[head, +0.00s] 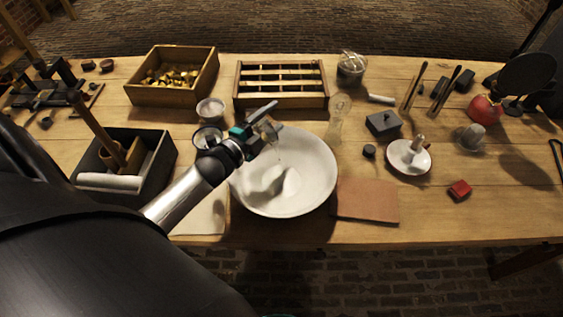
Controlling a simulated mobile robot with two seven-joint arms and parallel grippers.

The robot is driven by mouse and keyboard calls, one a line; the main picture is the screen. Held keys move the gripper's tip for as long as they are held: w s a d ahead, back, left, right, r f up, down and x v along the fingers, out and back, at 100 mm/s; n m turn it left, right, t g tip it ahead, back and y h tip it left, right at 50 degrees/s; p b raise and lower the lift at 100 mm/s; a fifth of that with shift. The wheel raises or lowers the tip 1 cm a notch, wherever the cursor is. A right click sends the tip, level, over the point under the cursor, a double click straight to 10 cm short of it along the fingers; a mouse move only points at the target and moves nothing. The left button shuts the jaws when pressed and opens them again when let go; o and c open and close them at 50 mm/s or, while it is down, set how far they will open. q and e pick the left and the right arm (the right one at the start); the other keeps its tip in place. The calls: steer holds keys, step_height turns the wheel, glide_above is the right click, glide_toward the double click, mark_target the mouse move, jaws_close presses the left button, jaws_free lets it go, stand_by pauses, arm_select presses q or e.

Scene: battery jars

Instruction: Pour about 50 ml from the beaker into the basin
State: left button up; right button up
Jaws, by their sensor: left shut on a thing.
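The basin (315,175) is a wide white bowl near the table's front edge, at the middle of the head view. My left arm comes in from the left and reaches over the basin's back left part. My left gripper (262,128) is shut on a small clear glass thing, which looks like the beaker (272,130). The beaker is held above the basin and looks tilted. The gripper hides part of it, and I cannot make out its liquid level or any stream. A grey shadow lies in the basin. My right gripper is not in view.
A dark box (160,160) stands to the left, and a wooden rack (281,104) stands behind the basin. A clear glass vessel (337,120) stands close behind the basin's right side. A brown mat (367,201) lies right of it. The front right of the table is mostly free.

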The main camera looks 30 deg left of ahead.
arm_select(q)
steer(key=n+p, duration=0.1)
steer(key=r+p, duration=0.1)
steer(key=shift+w+a+r+n+g+p, duration=0.15)
steer(key=shift+a+r+n+g+p, duration=0.05)
steer(key=shift+n+g+p, duration=0.2)
step_height(320, 180, down, 2)
steer(key=shift+d+f+n+g+h+p, duration=0.15)
steer(key=shift+n+g+h+p, duration=0.3)
steer(key=shift+n, duration=0.45)
steer(key=shift+f+n, duration=0.15)
steer(key=shift+n, duration=0.15)
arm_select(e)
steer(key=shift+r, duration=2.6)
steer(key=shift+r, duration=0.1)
